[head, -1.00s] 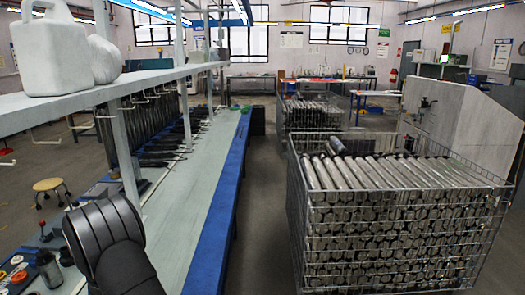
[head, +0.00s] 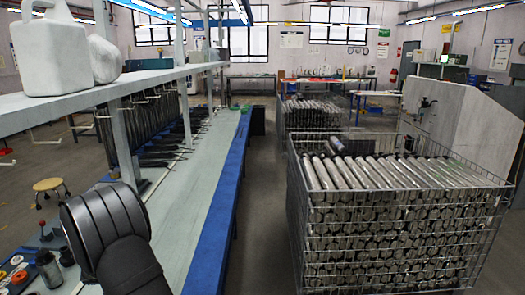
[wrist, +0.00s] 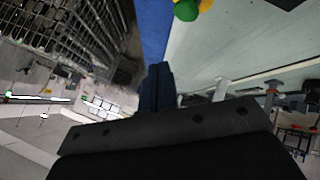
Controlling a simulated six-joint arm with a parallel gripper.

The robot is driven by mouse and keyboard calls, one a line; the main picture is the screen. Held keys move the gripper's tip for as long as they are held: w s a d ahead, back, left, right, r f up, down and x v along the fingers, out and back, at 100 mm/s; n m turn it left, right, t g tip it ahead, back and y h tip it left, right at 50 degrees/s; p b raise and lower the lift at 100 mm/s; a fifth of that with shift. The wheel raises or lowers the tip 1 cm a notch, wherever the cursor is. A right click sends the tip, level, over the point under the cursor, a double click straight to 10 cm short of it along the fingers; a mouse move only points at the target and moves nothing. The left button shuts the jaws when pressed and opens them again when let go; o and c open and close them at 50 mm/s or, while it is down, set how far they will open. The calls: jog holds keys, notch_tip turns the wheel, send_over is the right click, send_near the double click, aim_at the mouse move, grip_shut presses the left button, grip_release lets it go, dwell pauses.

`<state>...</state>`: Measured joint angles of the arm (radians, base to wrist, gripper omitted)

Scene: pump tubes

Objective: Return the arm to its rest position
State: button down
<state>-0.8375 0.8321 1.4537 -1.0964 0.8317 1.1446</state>
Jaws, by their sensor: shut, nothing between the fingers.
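My gripper (wrist: 160,85) shows in the wrist view with its dark fingers together and nothing between them. It hangs clear of the bench and touches nothing that I can see. In the head view my dark arm link stands at the lower left, over the near end of the bench (head: 190,225), and the fingers are hidden there. Metal pump tubes (head: 385,172) lie stacked in a wire cage (head: 400,235) on the right, well apart from the arm.
A shelf (head: 110,85) carrying a white jug (head: 52,50) runs above the bench on posts. A dark cylinder (head: 48,268) stands at the bench's near left. Green (wrist: 186,10) and yellow objects show in the wrist view. The aisle (head: 262,200) between bench and cage is clear.

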dwell(0.4)
jog(key=shift+f, duration=3)
